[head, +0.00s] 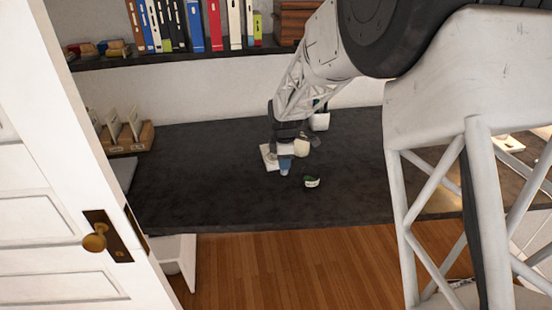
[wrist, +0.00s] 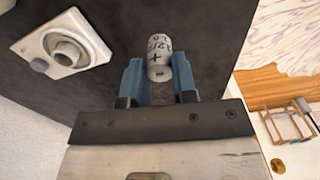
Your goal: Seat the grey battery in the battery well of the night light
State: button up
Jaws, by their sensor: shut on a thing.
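My gripper (wrist: 157,82) has blue fingers shut on the grey battery (wrist: 158,52), which shows a printed label and a plus mark. In the head view my gripper (head: 285,170) hangs over the dark desk, and I cannot make out the battery there. A white plate with a raised round socket, which looks like the night light (wrist: 88,62), lies to the left of the fingers in the wrist view, apart from the battery. In the head view its plate (head: 268,158) shows partly behind my gripper. The inside of the socket is hard to see.
A small green and white object (head: 312,182) lies on the desk (head: 210,185) to the right of my gripper. A white cup-like thing (head: 320,121) stands behind. A wooden card holder (head: 127,137) stands at the back left. The desk's front left is clear.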

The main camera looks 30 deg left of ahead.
jog(key=shift+w, duration=0.1)
dwell(0.3)
jog(key=shift+w+a+f, duration=0.25)
jog(key=shift+w+a, duration=1.6)
jog(key=shift+w, duration=0.05)
jog(key=shift+w+a+f, duration=0.2)
jog(key=shift+w+a, duration=1.7)
jog(key=shift+w+a+f, duration=0.25)
jog(key=shift+w+a, duration=1.6)
jog(key=shift+w, duration=0.05)
jog(key=shift+f, duration=1.75)
jog(key=shift+f, duration=0.1)
jog(key=o, duration=0.9)
jog(key=shift+o, duration=0.2)
notch_tip(320, 180, up, 12)
